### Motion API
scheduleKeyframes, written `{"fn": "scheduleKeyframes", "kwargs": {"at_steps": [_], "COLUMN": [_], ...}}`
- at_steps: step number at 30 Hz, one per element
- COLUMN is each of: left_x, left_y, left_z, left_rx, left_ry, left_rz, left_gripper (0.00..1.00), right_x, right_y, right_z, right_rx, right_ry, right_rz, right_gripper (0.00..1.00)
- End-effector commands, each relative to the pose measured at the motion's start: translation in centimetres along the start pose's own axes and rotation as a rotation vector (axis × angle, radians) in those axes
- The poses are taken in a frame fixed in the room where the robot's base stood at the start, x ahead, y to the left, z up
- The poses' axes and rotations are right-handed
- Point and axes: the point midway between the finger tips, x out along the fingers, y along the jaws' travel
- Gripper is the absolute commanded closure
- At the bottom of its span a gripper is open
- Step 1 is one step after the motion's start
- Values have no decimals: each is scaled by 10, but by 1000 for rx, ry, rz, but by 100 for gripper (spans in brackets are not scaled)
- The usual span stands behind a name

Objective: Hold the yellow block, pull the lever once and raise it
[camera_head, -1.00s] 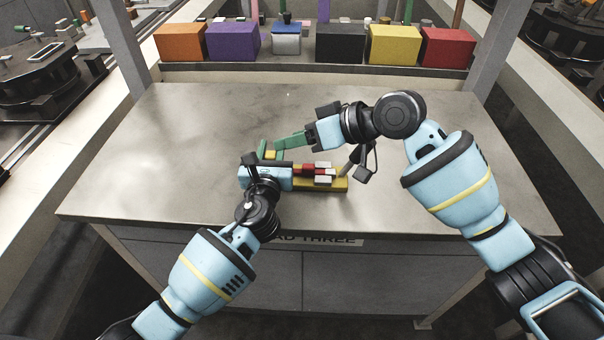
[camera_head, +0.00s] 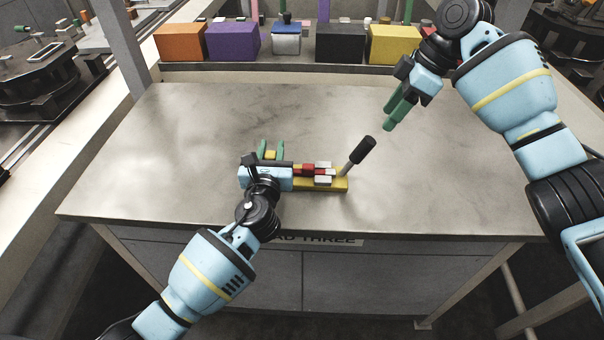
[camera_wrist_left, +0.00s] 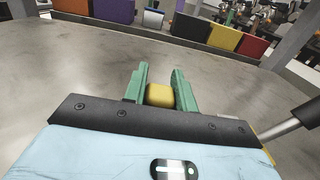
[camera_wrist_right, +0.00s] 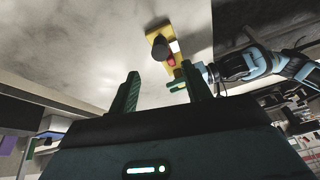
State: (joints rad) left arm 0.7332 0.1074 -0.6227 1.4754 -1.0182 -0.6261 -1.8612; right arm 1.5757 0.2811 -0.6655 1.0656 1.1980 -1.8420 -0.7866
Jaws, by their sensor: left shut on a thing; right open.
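A small yellow block (camera_head: 270,155) sits between the green fingers of my left gripper (camera_head: 271,149), at the left end of the fixture; the left wrist view shows the block (camera_wrist_left: 160,96) between the fingers. The gripper is shut on it. The lever (camera_head: 363,150) has a black handle on a grey rod and leans up to the right from the right end of the yellow fixture base (camera_head: 338,186). My right gripper (camera_head: 393,114) is open and empty, above the table to the right of the lever and apart from it. My left gripper body hides part of the fixture.
Red and white pieces (camera_head: 322,171) sit on the fixture base. Several coloured boxes, among them a purple one (camera_head: 232,42) and a black one (camera_head: 340,43), stand on a shelf behind the table. The grey table top (camera_head: 190,130) is clear around the fixture.

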Motion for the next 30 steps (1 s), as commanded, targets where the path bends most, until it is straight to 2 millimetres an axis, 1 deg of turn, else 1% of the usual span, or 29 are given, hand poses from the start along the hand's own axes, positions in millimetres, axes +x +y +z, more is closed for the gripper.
{"fn": "scheduleKeyframes", "kwargs": {"at_steps": [1,5,24,30], "left_x": [-1,-1,-1,-1], "left_y": [0,0,0,0], "left_z": [-6,-6,-6,-6], "left_rx": [1,1,1,1], "left_ry": [10,10,10,10], "left_rz": [1,1,0,0], "left_gripper": [100,100,100,100], "right_x": [5,18,98,114], "right_y": [0,0,-1,-1], "right_z": [0,1,0,0], "right_rx": [1,1,1,1], "right_ry": [-1,-2,-1,0], "right_rz": [-3,-4,-4,-2], "right_gripper": [51,51,51,51]}}
